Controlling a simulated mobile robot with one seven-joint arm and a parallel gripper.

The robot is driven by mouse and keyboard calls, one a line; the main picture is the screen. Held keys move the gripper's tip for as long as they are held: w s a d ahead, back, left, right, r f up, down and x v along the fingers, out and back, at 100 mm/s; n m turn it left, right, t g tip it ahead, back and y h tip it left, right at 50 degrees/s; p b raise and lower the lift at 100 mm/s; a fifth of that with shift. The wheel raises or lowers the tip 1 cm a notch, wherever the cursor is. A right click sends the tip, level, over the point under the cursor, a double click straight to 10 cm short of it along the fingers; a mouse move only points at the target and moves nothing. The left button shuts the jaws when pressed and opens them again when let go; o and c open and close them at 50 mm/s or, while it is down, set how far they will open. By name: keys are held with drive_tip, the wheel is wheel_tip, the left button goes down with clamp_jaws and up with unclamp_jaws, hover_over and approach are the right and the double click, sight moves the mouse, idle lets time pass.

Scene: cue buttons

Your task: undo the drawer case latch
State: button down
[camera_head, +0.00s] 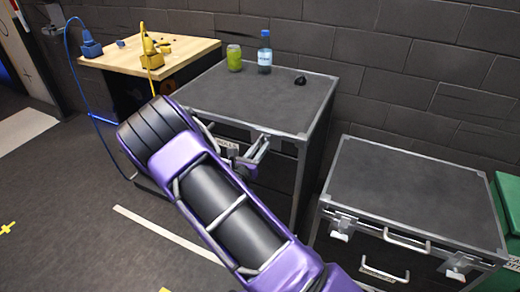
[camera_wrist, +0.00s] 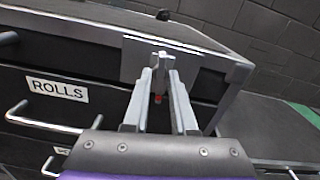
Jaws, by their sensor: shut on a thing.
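The drawer case (camera_wrist: 90,60) is dark with grey metal edging and a front drawer labelled ROLLS; in the head view its dark top (camera_head: 250,98) lies beyond my purple arm. A grey metal latch (camera_wrist: 137,62) sits on the upper front edge of the case, near its right corner in the wrist view. My gripper (camera_wrist: 160,78) is at the latch, its two fingers shut on a narrow upright part of it. The fingers hide much of the latch. In the head view my gripper (camera_head: 257,150) is at the case's front edge, partly hidden by my arm.
A green can (camera_head: 234,58), a water bottle (camera_head: 265,52) and a small black object (camera_head: 300,80) stand on the case. A second dark case (camera_head: 410,195) with latches and handles is to the right. A wooden-topped bench (camera_head: 150,62) is at the left. Floor is open at left.

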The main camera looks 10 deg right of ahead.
drive_tip(key=shift+m, duration=0.7)
drive_tip(key=c, duration=1)
unclamp_jaws()
drive_tip(key=shift+o, duration=0.2)
drive_tip(key=v, duration=1.7)
drive_tip(key=shift+s+a, duration=0.15)
drive_tip(key=shift+s, duration=0.05)
